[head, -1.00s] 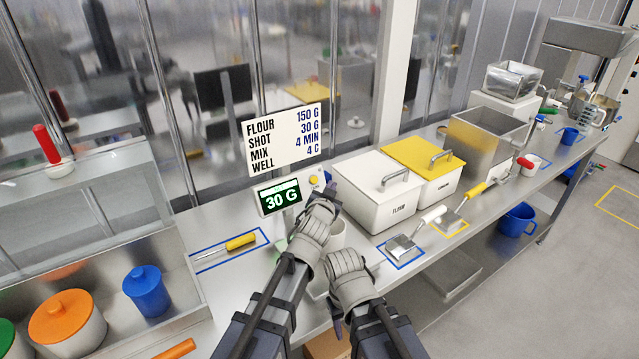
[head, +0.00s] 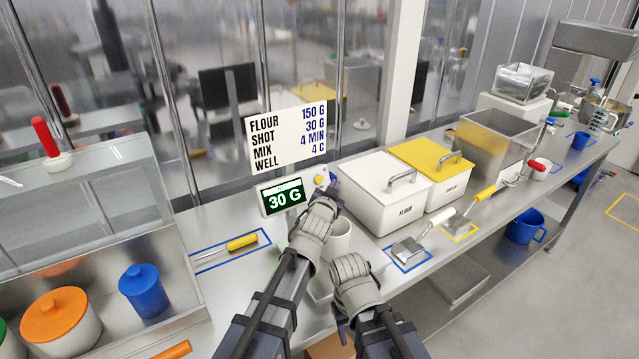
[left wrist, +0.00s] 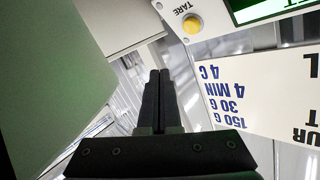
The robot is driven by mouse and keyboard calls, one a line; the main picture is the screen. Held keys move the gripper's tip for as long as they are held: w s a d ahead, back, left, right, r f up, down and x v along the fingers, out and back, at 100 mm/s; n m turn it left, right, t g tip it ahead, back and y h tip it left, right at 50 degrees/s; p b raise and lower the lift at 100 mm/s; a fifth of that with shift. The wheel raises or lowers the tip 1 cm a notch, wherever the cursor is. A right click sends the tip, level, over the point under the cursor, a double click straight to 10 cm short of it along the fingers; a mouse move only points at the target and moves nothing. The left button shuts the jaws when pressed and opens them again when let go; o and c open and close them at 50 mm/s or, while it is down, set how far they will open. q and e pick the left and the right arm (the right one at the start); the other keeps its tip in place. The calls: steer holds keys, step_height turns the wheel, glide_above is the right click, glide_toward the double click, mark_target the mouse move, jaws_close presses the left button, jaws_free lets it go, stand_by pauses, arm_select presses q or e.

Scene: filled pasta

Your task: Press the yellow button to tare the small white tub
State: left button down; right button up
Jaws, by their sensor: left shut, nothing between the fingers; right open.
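The yellow button (head: 319,180) sits on a pale panel right of the scale display (head: 284,197), which reads 30 G. In the left wrist view the yellow button (left wrist: 193,23) has the word TARE beside it. My left gripper (head: 333,188) is shut and empty, just right of the button and apart from it in the wrist view; its fingers (left wrist: 160,88) show there. The small white tub (head: 340,238) stands below the display, partly hidden by my left arm. My right gripper (head: 342,330) is open and empty in front of the counter, lower in the picture.
A recipe board (head: 287,137) stands behind the display. A white flour bin (head: 376,205) and a yellow-lidded bin (head: 432,165) stand close on the right. Two scoops lie on marked outlines. A yellow-handled tool (head: 241,242) lies at left.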

arm_select(q)
steer(key=shift+w+a+f+b, duration=0.35)
steer(key=shift+w+a+f, duration=0.15)
steer(key=shift+w, duration=0.3)
steer(key=shift+w+a+f+b, duration=0.4)
steer(key=shift+w+a, duration=0.15)
steer(key=shift+w, duration=0.2)
steer(key=shift+w+a+f+b, duration=0.3)
steer(key=shift+w+a+f, duration=0.2)
steer(key=shift+w, duration=0.3)
stand_by(0.4)
steer(key=shift+w+a+f, duration=0.1)
steer(key=shift+w+a, duration=0.1)
steer(key=shift+w, duration=0.1)
steer(key=shift+w+a+f+b, duration=0.15)
steer(key=shift+w+a+b, duration=0.05)
steer(key=shift+w+b, duration=0.15)
stand_by(0.8)
steer(key=shift+s+d+r+p, duration=0.35)
steer(key=shift+s+d, duration=0.05)
steer(key=shift+s, duration=0.3)
steer(key=shift+s+d+r+p, duration=0.35)
steer(key=shift+s+d, duration=0.05)
steer(key=shift+s, duration=0.2)
steer(key=shift+s+d+r+p, duration=0.35)
steer(key=shift+s+d, duration=0.1)
steer(key=shift+s, duration=0.2)
steer(key=shift+s+d+r+p, duration=0.35)
steer(key=shift+s+d, duration=0.05)
steer(key=shift+s, duration=0.2)
